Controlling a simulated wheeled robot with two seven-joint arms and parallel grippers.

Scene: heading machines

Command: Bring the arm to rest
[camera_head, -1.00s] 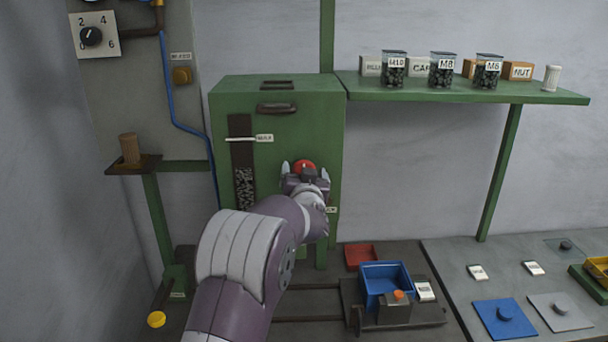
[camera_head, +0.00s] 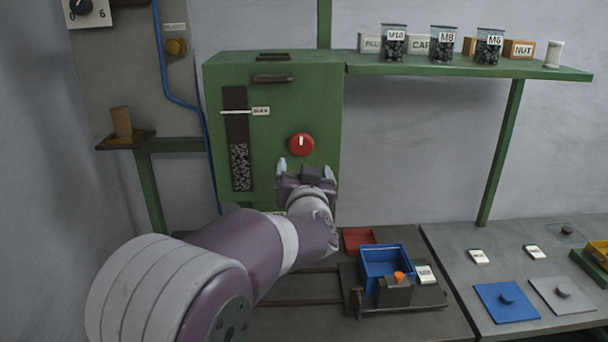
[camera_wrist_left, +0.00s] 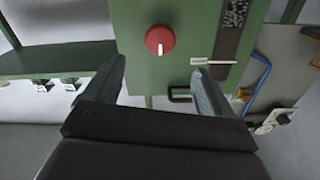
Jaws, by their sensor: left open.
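My left arm comes in from the lower left in the head view. Its gripper (camera_head: 306,170) is open and empty, just below the red knob (camera_head: 301,144) on the green machine (camera_head: 225,80). In the left wrist view the two fingers stand apart (camera_wrist_left: 157,85), with nothing between them. The red knob (camera_wrist_left: 160,40) shows beyond the fingertips, apart from them, with its white mark visible. My right gripper is in neither view.
A blue bin (camera_head: 386,262) and a red tray (camera_head: 358,240) sit on the bench to the right of my arm. A green shelf (camera_head: 450,69) holds several jars and boxes. Open space lies under the shelf.

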